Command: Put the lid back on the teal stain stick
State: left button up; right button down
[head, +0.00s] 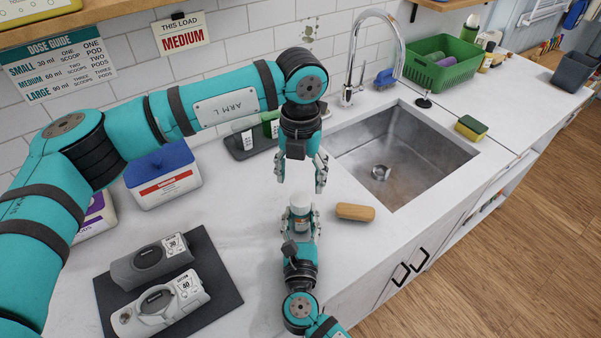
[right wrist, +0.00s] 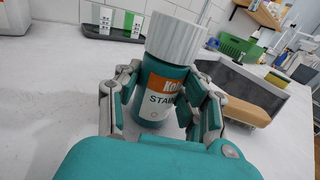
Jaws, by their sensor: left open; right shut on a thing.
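The teal stain stick (right wrist: 160,85) is a teal bottle with an orange and white label, seen in the right wrist view. A white ridged lid (right wrist: 176,38) sits on its top, and it also shows in the head view (head: 300,201). I cannot tell whether the lid is fully seated. My right gripper (right wrist: 165,100) is shut around the bottle's body below the lid, on the counter's near side of the sink. My left gripper (head: 300,183) is open and empty, pointing down just above the lid, apart from it in the picture.
A wooden block (head: 355,211) lies right of the bottle, near the sink (head: 420,165). A dark mat (head: 222,277) holds two handled devices at lower left. A blue-lidded tub (head: 163,180) and a dark tray (head: 236,150) stand along the wall. Counter between them is clear.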

aim_at(300, 199)
pick_arm(q)
jog(key=shift+f, duration=4)
jog(key=c, duration=1.2)
jog(key=m, duration=0.6)
jog(key=shift+m, duration=0.4)
jog(key=m, duration=0.7)
jog(key=shift+m, duration=0.4)
jog(key=o, duration=1.3)
